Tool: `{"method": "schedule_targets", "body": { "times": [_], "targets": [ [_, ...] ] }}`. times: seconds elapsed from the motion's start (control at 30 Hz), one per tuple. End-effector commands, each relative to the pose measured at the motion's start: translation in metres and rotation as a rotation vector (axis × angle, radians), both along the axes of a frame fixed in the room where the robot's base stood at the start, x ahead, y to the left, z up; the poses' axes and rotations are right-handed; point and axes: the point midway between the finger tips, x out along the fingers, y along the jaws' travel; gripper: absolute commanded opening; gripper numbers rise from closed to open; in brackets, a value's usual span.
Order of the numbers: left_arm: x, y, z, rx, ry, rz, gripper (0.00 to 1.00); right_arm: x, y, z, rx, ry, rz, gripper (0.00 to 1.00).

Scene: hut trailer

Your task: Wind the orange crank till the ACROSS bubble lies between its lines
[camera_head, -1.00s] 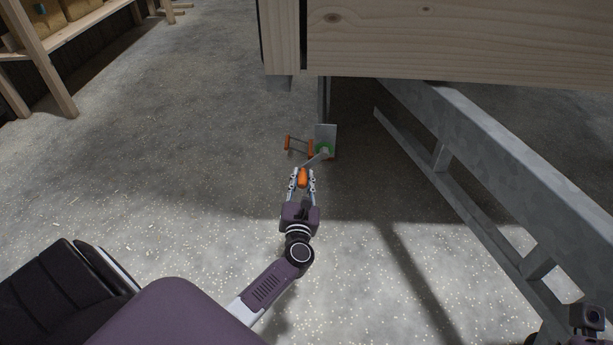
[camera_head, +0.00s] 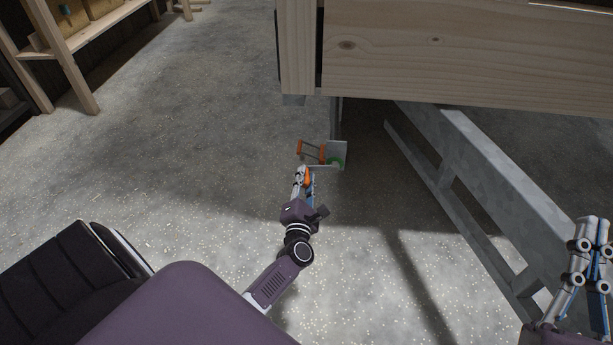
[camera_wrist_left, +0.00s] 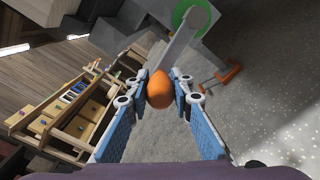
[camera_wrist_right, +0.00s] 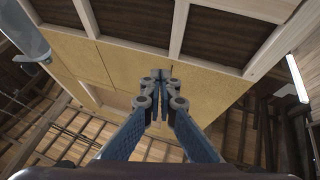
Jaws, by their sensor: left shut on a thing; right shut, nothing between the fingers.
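The crank's orange knob (camera_wrist_left: 159,88) is between the fingers of my left gripper (camera_wrist_left: 160,90), which is shut on it. In the left wrist view a grey crank arm (camera_wrist_left: 180,48) runs from the knob to a green hub (camera_wrist_left: 190,14). In the head view the green hub (camera_head: 337,162) sits low under the trailer's corner, and my left gripper (camera_head: 304,177) is just in front of it. My right gripper (camera_wrist_right: 160,84) is shut and empty; in the head view it is at the right edge (camera_head: 590,235). The ACROSS bubble is not in view.
A second orange handle (camera_head: 300,147) is beside the hub. The wooden hut wall (camera_head: 460,55) overhangs above, and a grey steel chassis rail (camera_head: 470,150) runs to the right. Shelving (camera_head: 70,45) stands far left. The concrete floor on the left is clear.

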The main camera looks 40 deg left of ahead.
Motion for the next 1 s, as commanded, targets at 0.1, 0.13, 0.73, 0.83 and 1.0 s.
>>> {"method": "schedule_targets", "body": {
  "times": [0.1,0.13,0.73,0.83,1.0],
  "targets": [
    [-0.001,-0.001,0.007,0.05,0.034,-0.001,0.0,0.016,-0.001,-0.032,-0.05,0.174,-0.011,0.0],
    [-0.001,-0.001,0.008,0.062,0.042,-0.001,0.0,0.019,-0.001,-0.041,-0.06,0.215,-0.013,0.0],
    [0.0,-0.002,0.019,0.196,0.122,-0.002,0.0,0.019,-0.014,-0.147,-0.179,0.673,-0.04,0.0],
    [0.0,-0.002,0.019,0.2,0.124,-0.002,0.0,0.018,-0.015,-0.15,-0.182,0.686,-0.041,0.0],
    [0.0,-0.002,0.019,0.201,0.124,-0.002,0.0,0.018,-0.015,-0.151,-0.183,0.689,-0.041,0.0]
  ]
}}
